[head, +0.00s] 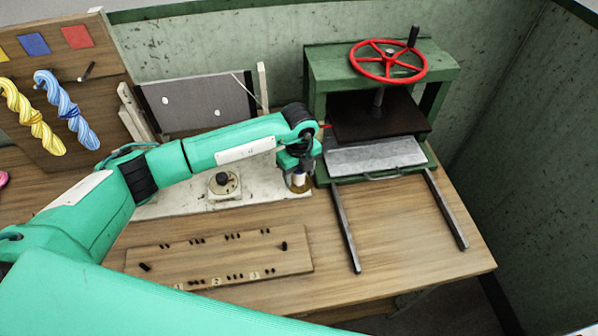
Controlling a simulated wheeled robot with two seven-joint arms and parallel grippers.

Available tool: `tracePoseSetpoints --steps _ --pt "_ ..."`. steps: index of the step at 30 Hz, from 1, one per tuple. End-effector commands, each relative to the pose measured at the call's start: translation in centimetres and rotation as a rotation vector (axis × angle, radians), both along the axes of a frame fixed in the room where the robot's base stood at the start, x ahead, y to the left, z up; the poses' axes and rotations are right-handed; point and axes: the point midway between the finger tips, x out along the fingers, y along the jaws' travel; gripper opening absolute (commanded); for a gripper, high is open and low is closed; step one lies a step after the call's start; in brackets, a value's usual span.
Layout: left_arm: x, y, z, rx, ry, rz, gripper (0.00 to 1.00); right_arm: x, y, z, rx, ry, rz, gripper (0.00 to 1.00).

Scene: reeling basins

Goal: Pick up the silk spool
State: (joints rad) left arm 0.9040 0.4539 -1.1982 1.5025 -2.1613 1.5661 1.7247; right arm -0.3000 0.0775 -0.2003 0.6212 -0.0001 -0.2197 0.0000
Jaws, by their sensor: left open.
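My left gripper (298,186) points down at the right end of the pale board, close to the left side of the green press. It is open. A small pale piece with a yellowish-brown base (299,184) shows between its fingers; it may be the silk spool, but the gripper hides most of it. I cannot tell whether the fingers touch it. My right gripper is not in view.
The green press (315,75) has a red handwheel (388,62) and two rails reaching forward. A pegged wooden board (220,262) lies in front. Yellow (35,120) and blue (67,110) skeins hang left.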

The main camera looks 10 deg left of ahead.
Motion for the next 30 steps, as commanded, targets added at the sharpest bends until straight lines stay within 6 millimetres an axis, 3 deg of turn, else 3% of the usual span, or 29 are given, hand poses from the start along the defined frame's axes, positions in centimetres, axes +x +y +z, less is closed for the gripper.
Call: tracePoseSetpoints --steps 6,12,15,23,30 --pt "0.0 0.0 -0.1 0.0 0.0 0.0 0.54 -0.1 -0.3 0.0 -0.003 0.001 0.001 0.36" --pt "0.0 0.0 -0.1 0.0 0.0 0.0 0.15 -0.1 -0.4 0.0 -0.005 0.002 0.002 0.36" --pt "0.0 0.0 0.0 0.0 0.0 0.0 0.07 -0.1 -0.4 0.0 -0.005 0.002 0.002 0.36" --pt "0.1 0.0 0.2 -0.001 -0.001 0.001 0.07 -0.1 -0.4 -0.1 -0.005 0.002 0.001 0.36" --pt "0.1 0.1 2.6 0.001 -0.004 0.0 0.07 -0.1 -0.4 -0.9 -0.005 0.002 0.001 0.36"
